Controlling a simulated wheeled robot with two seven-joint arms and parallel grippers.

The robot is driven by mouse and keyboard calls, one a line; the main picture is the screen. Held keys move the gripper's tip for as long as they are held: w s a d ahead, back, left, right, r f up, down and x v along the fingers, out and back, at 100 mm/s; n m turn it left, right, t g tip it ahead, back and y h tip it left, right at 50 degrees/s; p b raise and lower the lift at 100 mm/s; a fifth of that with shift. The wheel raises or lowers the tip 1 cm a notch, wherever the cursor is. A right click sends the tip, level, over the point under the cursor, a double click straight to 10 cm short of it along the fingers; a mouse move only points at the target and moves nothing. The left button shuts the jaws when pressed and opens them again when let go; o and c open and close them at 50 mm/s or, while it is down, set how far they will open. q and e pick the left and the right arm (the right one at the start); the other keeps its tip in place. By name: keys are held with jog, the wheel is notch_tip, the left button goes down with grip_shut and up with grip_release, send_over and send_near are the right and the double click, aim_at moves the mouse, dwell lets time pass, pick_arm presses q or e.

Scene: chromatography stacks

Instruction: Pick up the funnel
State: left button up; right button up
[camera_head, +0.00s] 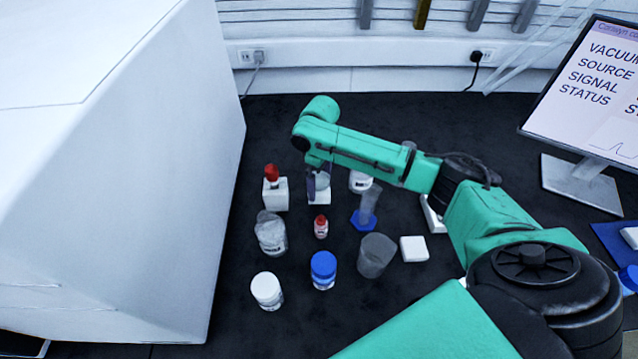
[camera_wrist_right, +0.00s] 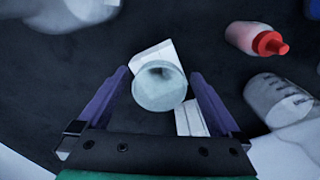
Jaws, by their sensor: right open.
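The funnel (camera_head: 322,181) is a grey, translucent piece at a white stand (camera_head: 320,199) in the middle of the dark bench, partly hidden by my right arm. In the right wrist view the funnel (camera_wrist_right: 160,86) shows as a round, pale rim above the white stand (camera_wrist_right: 190,118). My right gripper (camera_wrist_right: 158,82) is open, with its purple fingers on either side of the rim. In the head view my right gripper (camera_head: 316,185) points down at the funnel. I cannot tell whether the fingers touch it. My left gripper is not in view.
A red-capped bottle on a white block (camera_head: 275,195), a small red-capped bottle (camera_head: 321,227), a grey cylinder (camera_head: 367,208), a beaker (camera_head: 376,256) and several jars stand close around. A big white box (camera_head: 120,180) fills the left. A monitor (camera_head: 590,90) stands right.

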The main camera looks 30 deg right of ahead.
jog(key=shift+f, duration=0.1)
jog(key=c, duration=1.3)
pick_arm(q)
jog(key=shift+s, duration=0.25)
pick_arm(e)
jog(key=shift+w, duration=0.1)
